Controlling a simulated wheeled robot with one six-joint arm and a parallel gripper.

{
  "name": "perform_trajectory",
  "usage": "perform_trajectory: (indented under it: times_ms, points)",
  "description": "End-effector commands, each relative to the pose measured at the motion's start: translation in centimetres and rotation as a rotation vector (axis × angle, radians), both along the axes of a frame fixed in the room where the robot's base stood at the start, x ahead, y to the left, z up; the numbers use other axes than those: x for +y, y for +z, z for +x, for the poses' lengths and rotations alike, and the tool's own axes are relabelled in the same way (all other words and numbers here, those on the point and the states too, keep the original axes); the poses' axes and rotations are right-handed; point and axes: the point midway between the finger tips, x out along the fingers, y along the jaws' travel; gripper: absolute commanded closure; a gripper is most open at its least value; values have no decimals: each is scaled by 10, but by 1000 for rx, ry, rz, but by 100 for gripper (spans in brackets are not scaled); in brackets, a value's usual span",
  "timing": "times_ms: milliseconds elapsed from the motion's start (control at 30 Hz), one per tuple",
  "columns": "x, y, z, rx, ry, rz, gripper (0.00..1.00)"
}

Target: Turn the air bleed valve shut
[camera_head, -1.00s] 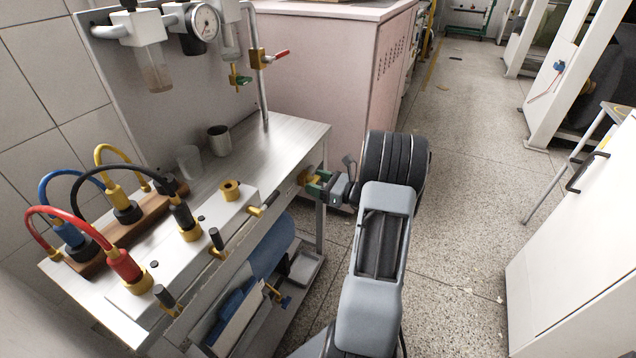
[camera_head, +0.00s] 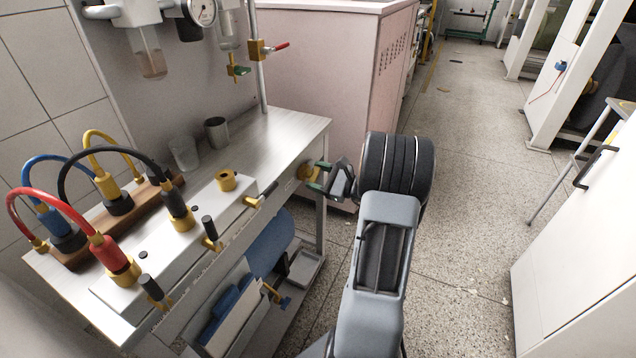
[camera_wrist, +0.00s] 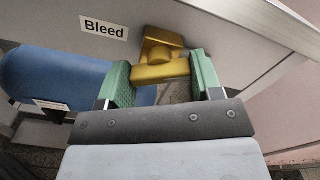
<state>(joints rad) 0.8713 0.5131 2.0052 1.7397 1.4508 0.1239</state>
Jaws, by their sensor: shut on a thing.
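The air bleed valve is a brass-yellow fitting with a short bar handle (camera_wrist: 160,72) on the bench's front edge, beside a white "Bleed" label (camera_wrist: 104,27) in the wrist view. In the head view the valve (camera_head: 305,172) sits at the bench's right end, partly hidden by my gripper. My gripper (camera_wrist: 163,82) has green finger pads on either side of the handle and is shut on it. In the head view my gripper (camera_head: 320,177) reaches in from the right. The handle lies roughly crosswise between the pads in the wrist view.
The steel bench (camera_head: 268,140) carries a white manifold (camera_head: 200,235) with black-handled valves and coloured hoses. A blue tank (camera_wrist: 60,75) hangs below the bench. A pink cabinet (camera_head: 318,75) stands behind. Open floor (camera_head: 470,180) lies to the right, with a white cabinet (camera_head: 575,235) beyond.

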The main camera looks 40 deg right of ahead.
Motion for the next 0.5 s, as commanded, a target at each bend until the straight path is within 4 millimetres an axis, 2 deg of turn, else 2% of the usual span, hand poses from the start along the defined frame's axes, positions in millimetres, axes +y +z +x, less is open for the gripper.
perform_trajectory:
  times_ms: [33, 500]
  points:
    - [-1, -5, 0, -23, -2, -40, 64]
    - [-1, -6, 0, -235, -2, -436, 64]
